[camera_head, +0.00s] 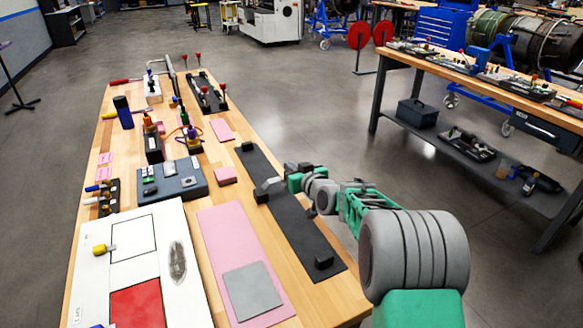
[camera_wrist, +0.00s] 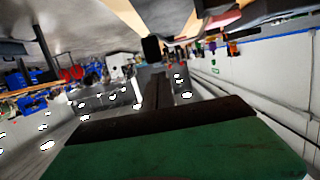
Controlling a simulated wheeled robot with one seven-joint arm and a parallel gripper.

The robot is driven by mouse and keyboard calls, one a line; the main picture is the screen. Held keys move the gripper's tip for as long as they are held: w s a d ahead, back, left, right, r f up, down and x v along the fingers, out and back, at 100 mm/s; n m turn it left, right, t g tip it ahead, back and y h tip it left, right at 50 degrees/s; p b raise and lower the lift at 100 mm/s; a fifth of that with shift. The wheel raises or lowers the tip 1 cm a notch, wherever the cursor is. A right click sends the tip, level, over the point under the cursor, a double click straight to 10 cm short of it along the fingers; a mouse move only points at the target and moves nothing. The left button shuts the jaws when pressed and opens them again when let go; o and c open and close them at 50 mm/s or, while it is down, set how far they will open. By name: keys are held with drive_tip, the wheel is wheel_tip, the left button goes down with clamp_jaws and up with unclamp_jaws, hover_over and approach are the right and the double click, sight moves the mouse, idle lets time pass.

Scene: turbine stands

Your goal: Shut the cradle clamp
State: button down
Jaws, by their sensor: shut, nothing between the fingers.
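A long black base plate (camera_head: 297,228) lies on the right side of the wooden bench, with a small dark block (camera_head: 324,261) near its front end and another at its far end. It looks like the cradle's base; I cannot make out a separate clamp arm on it. My gripper (camera_head: 266,188) is over the middle of this plate, reaching in from the right. Its fingers are shut with nothing between them. Whether they touch the plate or a part on it is unclear. In the wrist view my shut fingers (camera_wrist: 158,92) point away from the camera, near a black block (camera_wrist: 151,47).
A pink mat (camera_head: 222,228) with a grey square (camera_head: 252,290) lies left of the plate. A white board (camera_head: 185,290) with a red square, a grey tool case (camera_head: 173,180) and a black fixture with red-tipped handles (camera_head: 205,92) are also on the bench.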

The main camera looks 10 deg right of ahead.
drive_tip(key=s+d+r+b, duration=0.2)
drive_tip(key=s+r, duration=0.3)
drive_tip(key=s, duration=0.4)
drive_tip(key=s+a+f+g+h, duration=0.1)
drive_tip(key=s+a+f+g, duration=0.1)
drive_tip(key=s, duration=0.7)
drive_tip(key=s+a+f+m+g+h, duration=0.1)
drive_tip(key=s+f+g, duration=0.3)
drive_tip(key=s, duration=0.5)
drive_tip(key=s+a+f+g+h, duration=0.1)
drive_tip(key=s+a+f+g, duration=0.2)
drive_tip(key=s, duration=0.6)
drive_tip(key=shift+s+a+f+m+g, duration=0.1)
drive_tip(key=shift+s+f+m+g, duration=0.1)
drive_tip(key=shift+g, duration=0.45)
drive_tip(key=shift+s+f+m+g, duration=0.1)
drive_tip(key=shift+s+m+g, duration=0.1)
drive_tip(key=shift+g, duration=0.45)
